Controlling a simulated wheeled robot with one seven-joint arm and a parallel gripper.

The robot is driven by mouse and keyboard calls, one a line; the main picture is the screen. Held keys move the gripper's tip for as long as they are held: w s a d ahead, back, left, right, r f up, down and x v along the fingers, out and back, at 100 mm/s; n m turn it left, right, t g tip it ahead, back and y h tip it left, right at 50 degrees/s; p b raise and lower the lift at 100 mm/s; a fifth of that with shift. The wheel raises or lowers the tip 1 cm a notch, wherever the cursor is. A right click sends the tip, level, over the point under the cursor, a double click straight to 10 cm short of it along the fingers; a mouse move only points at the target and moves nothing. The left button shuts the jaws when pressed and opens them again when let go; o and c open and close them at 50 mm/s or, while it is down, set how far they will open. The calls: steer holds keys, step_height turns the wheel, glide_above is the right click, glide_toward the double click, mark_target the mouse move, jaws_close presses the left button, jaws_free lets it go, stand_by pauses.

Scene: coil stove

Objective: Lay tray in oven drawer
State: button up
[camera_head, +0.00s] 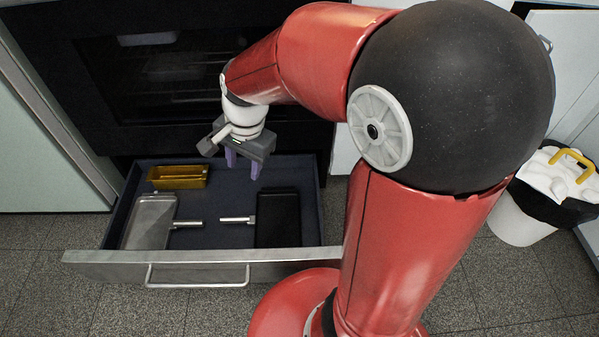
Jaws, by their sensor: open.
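The oven drawer (205,256) is pulled out below the dark oven. Inside it, a flat silver tray-like pan (149,222) with a handle lies at the left. A flat black tray-like pan (278,220) with a silver handle lies at the right. I cannot tell which of them is the task's tray. My gripper (243,164) points down over the back middle of the drawer, its two purple fingers apart and nothing visible between them. It appears clear of both pans.
A gold loaf tin (179,177) lies in the drawer's back left corner. The oven front (170,80) rises behind. A white bin (521,214) with a black liner stands at the right. The drawer floor between the pans is mostly bare, apart from their handles.

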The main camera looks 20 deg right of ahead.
steer(key=s+d+r+n+t, duration=0.2)
steer(key=s+d+r+n, duration=0.1)
steer(key=s, duration=0.4)
steer(key=s+d+r+n+t+h, duration=0.1)
steer(key=s+d+r+n+t, duration=0.1)
steer(key=s+r+n, duration=0.3)
steer(key=shift+s+d+r+n+h, duration=0.3)
steer(key=shift+s+d+n, duration=0.3)
steer(key=shift+s+n, duration=0.5)
step_height(320, 180, up, 9)
steer(key=p, duration=0.9)
